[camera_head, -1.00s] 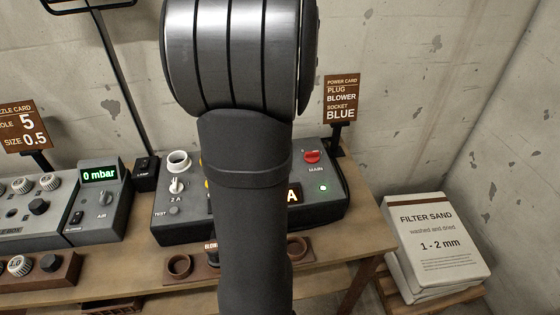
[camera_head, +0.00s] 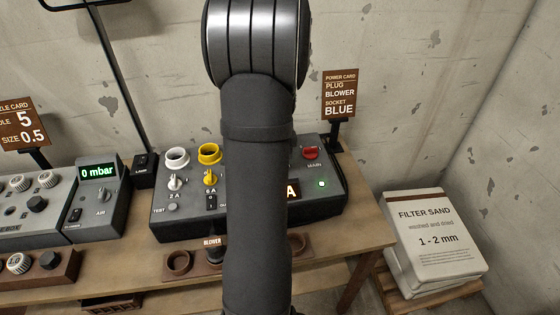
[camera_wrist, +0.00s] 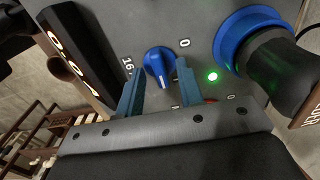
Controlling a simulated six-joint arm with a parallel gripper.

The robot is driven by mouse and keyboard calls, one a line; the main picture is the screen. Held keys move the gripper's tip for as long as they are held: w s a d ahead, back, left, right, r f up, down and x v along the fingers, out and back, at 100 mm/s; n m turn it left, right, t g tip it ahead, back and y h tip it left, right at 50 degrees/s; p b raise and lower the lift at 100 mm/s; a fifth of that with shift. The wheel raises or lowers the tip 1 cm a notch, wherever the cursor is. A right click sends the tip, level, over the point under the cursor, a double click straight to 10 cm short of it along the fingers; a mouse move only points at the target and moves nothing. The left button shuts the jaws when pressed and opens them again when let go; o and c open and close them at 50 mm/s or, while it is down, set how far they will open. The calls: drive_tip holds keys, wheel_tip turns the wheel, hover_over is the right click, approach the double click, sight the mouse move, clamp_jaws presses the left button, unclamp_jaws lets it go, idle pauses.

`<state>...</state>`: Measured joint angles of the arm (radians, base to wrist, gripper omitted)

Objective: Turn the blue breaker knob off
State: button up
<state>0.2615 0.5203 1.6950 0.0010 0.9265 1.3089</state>
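The blue breaker knob (camera_wrist: 158,61) shows in the wrist view on the grey panel, beside a "16" label and below a "0" mark. Its white pointer line faces down toward my gripper, away from the "0". My gripper (camera_wrist: 161,68) has its two teal fingers apart, one on either side of the knob. I cannot tell whether either finger touches it. In the head view my arm hides the blue knob and my gripper.
A black plug (camera_wrist: 285,75) sits at the blue socket (camera_wrist: 232,38), close right of my fingers. A green lamp (camera_wrist: 212,76) is lit. On the power box, white (camera_head: 175,184) and yellow (camera_head: 210,178) knobs and the red main switch (camera_head: 311,153) show.

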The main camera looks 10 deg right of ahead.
drive_tip(key=shift+f, duration=0.15)
clamp_jaws()
drive_tip(key=shift+n, duration=0.4)
drive_tip(key=n, duration=0.3)
drive_tip(key=shift+n, duration=0.4)
drive_tip(key=n, duration=1.3)
drive_tip(key=shift+n, duration=0.3)
